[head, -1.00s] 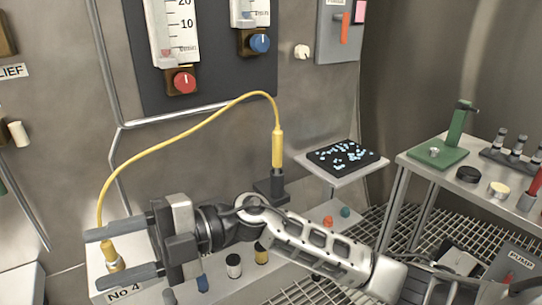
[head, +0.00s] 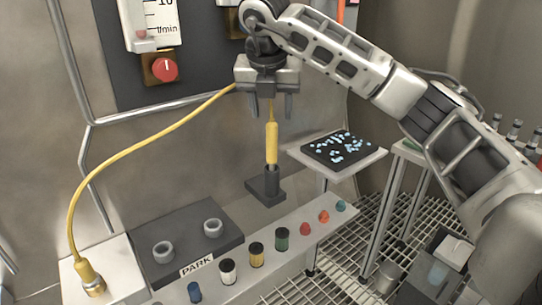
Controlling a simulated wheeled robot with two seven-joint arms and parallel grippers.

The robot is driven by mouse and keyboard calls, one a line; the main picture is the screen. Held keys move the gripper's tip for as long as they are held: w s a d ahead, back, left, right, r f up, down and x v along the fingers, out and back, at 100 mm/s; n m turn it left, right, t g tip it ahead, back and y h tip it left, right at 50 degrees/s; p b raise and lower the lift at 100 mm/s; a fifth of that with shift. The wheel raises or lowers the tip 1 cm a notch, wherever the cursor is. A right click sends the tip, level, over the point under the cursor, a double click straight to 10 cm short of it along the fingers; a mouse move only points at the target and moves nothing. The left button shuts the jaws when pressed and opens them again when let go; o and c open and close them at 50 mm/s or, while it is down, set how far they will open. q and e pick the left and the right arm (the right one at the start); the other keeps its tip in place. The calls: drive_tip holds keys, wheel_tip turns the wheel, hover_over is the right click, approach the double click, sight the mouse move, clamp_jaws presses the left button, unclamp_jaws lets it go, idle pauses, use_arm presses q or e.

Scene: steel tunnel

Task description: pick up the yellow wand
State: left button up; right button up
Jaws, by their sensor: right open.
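The yellow wand (head: 271,144) stands upright in a dark holder (head: 266,188) on the grey ledge. A yellow hose (head: 150,139) runs from a brass fitting (head: 91,279) on a white box at lower left up to the wand's top. My right gripper (head: 270,108) points down above the wand, its two fingers apart on either side of the wand's upper end in the picture. It is open and does not grip the wand. The gripper hides where the hose meets the wand's top. My left gripper is not in view.
A dark block labelled PARK (head: 200,240) with two grey rings lies left of the holder. A tray with blue bits (head: 342,149) stands to the right. The wall is close behind.

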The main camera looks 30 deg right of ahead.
sight(272, 141)
drive_tip(key=x, duration=1)
drive_tip(key=shift+w+a+f, duration=0.15)
drive_tip(key=shift+f, duration=0.25)
clamp_jaws()
